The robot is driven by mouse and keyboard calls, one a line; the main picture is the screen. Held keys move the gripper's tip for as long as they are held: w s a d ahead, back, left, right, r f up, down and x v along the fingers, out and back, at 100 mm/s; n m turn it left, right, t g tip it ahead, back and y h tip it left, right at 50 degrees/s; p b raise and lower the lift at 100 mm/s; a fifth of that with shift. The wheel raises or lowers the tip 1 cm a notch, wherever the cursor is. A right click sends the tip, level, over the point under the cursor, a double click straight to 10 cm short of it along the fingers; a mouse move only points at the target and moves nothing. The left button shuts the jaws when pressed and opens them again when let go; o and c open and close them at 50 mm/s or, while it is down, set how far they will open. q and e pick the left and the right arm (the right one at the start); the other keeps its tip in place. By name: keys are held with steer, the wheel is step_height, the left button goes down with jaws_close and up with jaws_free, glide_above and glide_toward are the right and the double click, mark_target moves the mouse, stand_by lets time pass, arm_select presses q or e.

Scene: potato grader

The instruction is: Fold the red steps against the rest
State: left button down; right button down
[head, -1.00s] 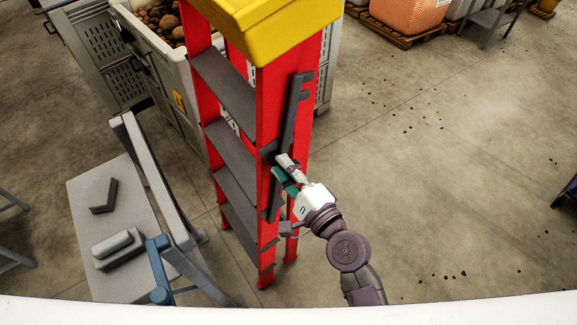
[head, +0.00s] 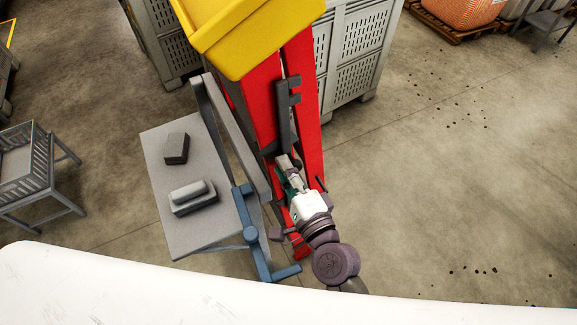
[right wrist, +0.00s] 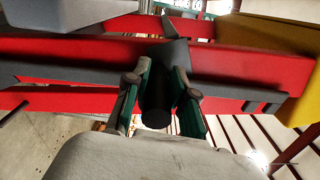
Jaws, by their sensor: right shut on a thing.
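The red steps (head: 262,105) stand upright with a yellow top (head: 245,35). A dark grey bar (head: 284,115) runs along their side, between two red rails; the treads are mostly hidden. My right gripper (head: 288,175) is at this side, low on the bar. In the right wrist view its fingers (right wrist: 160,95) are shut around a dark round handle (right wrist: 157,105), in front of a red rail (right wrist: 240,70). My left gripper is out of view. I cannot tell which part is the rest.
A grey table (head: 180,232) with a slanted grey frame (head: 236,135) and blue bracket (head: 250,232) stands close left of the steps. Grey crates (head: 360,50) are behind. A grey rack (head: 30,175) is at far left. The floor to the right is clear.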

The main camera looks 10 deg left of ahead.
steer(key=shift+s+a+f, duration=0.15)
steer(key=shift+s+f, duration=0.1)
steer(key=shift+f, duration=0.25)
steer(key=c, duration=1)
jaws_free()
steer(key=shift+a, duration=0.15)
steer(key=shift+o, duration=0.2)
steer(key=shift+r, duration=0.3)
steer(key=v, duration=1.2)
steer(key=shift+f, duration=0.15)
steer(key=s+d+f+n+g+h+b, duration=0.1)
steer(key=d+f+n+g+h, duration=0.2)
steer(key=f, duration=1)
steer(key=s+d+f+n+g+h+b, duration=0.1)
steer(key=d+f+n+g, duration=0.2)
steer(key=f, duration=0.9)
steer(key=s+d+f+n+g+h, duration=0.1)
steer(key=d+f+n+h, duration=0.3)
steer(key=f, duration=0.9)
steer(key=s+d+f+n+g+h+b, duration=0.1)
steer(key=s+d+f+n+g, duration=0.1)
steer(key=s+d+f, duration=0.4)
steer(key=s+d+f+n+g+b, duration=0.1)
steer(key=s+d+f+n+g, duration=0.2)
steer(key=s+f, duration=0.9)
steer(key=s+d+g, duration=0.2)
steer(key=d, duration=0.1)
steer(key=shift+s+d+f+h, duration=0.2)
steer(key=shift+d+h, duration=0.1)
steer(key=shift+h, duration=0.1)
